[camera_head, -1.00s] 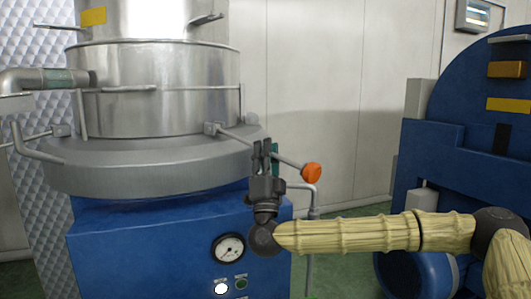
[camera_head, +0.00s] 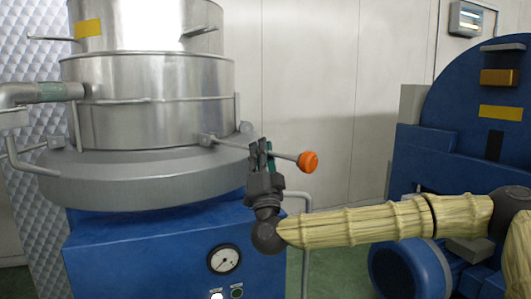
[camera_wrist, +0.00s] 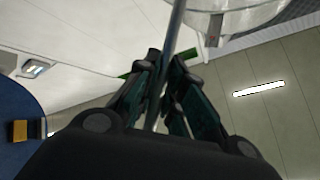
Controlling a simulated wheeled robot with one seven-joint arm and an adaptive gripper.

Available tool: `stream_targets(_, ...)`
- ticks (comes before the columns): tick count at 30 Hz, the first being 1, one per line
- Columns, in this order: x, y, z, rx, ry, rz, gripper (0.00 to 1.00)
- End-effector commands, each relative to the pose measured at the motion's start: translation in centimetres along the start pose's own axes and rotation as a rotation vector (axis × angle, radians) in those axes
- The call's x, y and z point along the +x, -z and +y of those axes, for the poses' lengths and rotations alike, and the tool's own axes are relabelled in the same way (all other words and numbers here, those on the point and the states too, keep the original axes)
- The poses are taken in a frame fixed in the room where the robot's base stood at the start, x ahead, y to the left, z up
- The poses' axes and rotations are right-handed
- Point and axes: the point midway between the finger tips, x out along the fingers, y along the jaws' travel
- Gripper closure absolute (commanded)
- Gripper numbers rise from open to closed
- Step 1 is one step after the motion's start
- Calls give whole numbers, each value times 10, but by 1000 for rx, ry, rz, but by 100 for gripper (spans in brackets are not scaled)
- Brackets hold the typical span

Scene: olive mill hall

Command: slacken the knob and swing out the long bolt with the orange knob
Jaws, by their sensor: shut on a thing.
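The long bolt (camera_head: 233,144) is a thin grey rod on a small bracket (camera_head: 207,139) at the rim of the steel vessel. It sticks out to the right and slopes slightly down in the head view. Its round orange knob (camera_head: 308,162) is at the outer end, clear of my fingers. My gripper (camera_head: 262,151) comes from below and is shut on the rod, between bracket and knob. In the wrist view the rod (camera_wrist: 177,22) passes between the dark green fingers (camera_wrist: 167,72). The knob is not visible there.
The steel vessel (camera_head: 150,118) stands on a blue base (camera_head: 140,250) with a gauge (camera_head: 224,259). A big blue machine (camera_head: 440,155) stands at the right. Open space lies between them before the pale wall.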

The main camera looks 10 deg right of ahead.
Motion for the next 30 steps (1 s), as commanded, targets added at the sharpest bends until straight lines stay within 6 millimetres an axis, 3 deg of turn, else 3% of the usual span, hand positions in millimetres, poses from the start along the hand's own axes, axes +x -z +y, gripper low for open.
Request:
stream_targets(11, 2, 3, -1, -4, -2, 0, 100)
stream_targets(12, 2, 3, -1, -4, -2, 0, 82)
stream_targets(15, 2, 3, -1, -4, -2, -1, 67)
stream_targets(30, -8, 2, -1, -4, -1, -3, 67)
